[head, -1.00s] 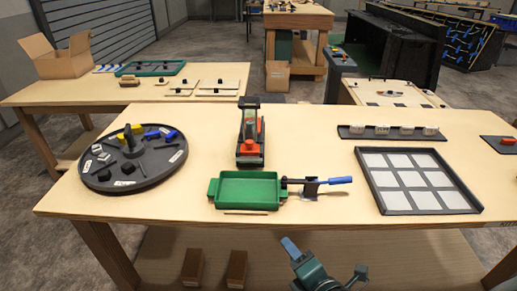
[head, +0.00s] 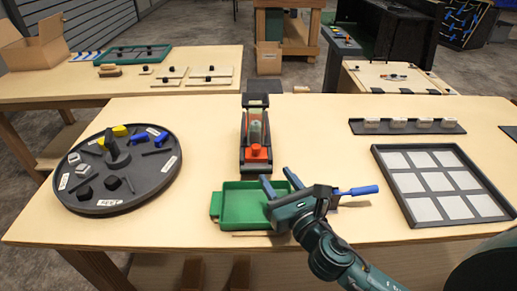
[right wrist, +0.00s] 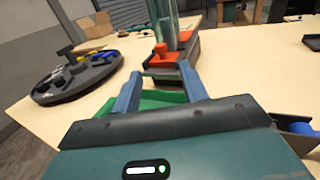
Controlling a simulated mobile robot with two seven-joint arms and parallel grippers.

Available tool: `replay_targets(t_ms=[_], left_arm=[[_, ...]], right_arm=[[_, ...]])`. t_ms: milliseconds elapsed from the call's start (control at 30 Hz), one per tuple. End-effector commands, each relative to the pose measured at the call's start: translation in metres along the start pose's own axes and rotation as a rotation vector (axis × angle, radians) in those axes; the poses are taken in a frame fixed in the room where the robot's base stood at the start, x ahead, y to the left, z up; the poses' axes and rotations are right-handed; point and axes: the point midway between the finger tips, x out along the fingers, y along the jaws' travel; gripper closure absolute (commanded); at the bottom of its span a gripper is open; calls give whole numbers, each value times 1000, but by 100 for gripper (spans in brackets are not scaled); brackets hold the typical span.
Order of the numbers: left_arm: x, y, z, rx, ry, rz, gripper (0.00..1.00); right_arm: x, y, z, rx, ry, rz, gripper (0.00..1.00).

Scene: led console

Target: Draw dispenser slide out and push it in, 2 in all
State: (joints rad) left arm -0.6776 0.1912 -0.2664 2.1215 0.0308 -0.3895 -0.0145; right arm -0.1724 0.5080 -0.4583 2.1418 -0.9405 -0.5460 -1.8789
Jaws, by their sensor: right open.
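The dispenser (head: 256,135) stands upright near the middle of the table. It has a dark frame, a clear greenish tube and a red-orange slide (head: 257,153) at its front foot. The dispenser and its red-orange slide (right wrist: 162,58) also show in the right wrist view, just ahead of the fingertips. A green tray (head: 230,208) lies in front of the dispenser. My right gripper (head: 278,180) is open and empty above the tray's right side, its blue fingers apart and pointing toward the dispenser, not touching it. My left gripper is not in view.
A round dark turntable (head: 85,190) with several small parts stands at left. A tray with white squares (head: 445,185) lies at right, with a rack of white blocks (head: 408,127) behind it. A blue-handled tool (head: 362,190) lies beside the green tray, partly hidden by my right gripper.

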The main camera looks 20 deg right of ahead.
Motion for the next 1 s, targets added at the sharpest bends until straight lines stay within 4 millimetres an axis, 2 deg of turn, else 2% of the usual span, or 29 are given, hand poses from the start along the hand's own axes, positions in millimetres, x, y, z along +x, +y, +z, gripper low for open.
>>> replay_targets(t_ms=[33,200,400,600,900,1000], left_arm=[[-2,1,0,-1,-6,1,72],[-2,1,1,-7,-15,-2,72],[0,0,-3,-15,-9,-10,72],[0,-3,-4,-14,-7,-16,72],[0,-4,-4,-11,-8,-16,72],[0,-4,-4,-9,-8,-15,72]], right_arm=[[12,0,3,0,-4,-2,57],[50,0,3,1,-3,-2,57],[83,0,1,2,-1,-1,57],[98,0,0,1,1,0,57],[100,0,0,1,1,0,57],[100,0,0,1,1,0,64]])
